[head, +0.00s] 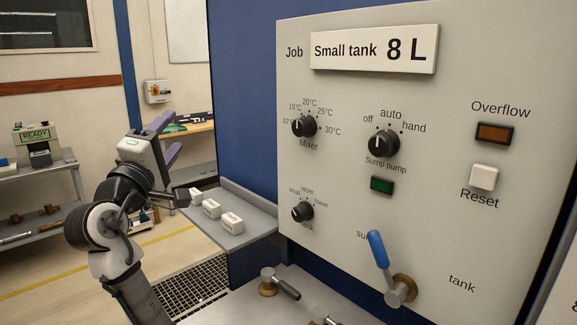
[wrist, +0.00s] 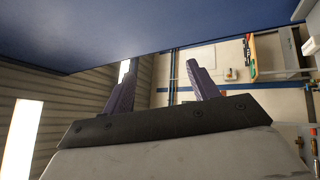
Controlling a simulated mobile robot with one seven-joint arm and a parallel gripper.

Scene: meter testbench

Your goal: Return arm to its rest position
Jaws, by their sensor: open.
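My gripper (head: 168,138) is raised at the left in the head view, left of the control panel (head: 450,60) and above the small grey shelf. Its two purple fingers are spread apart with nothing between them. In the wrist view my gripper (wrist: 160,78) also shows open and empty, with the fingers pointing toward a wall and a dark blue surface above. My arm (head: 105,225) is bent and touches nothing that I can see.
The grey shelf (head: 245,240) holds white labelled blocks (head: 211,208). A rack (head: 60,185) with a READY device (head: 37,140) stands at the far left. Floor shows between.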

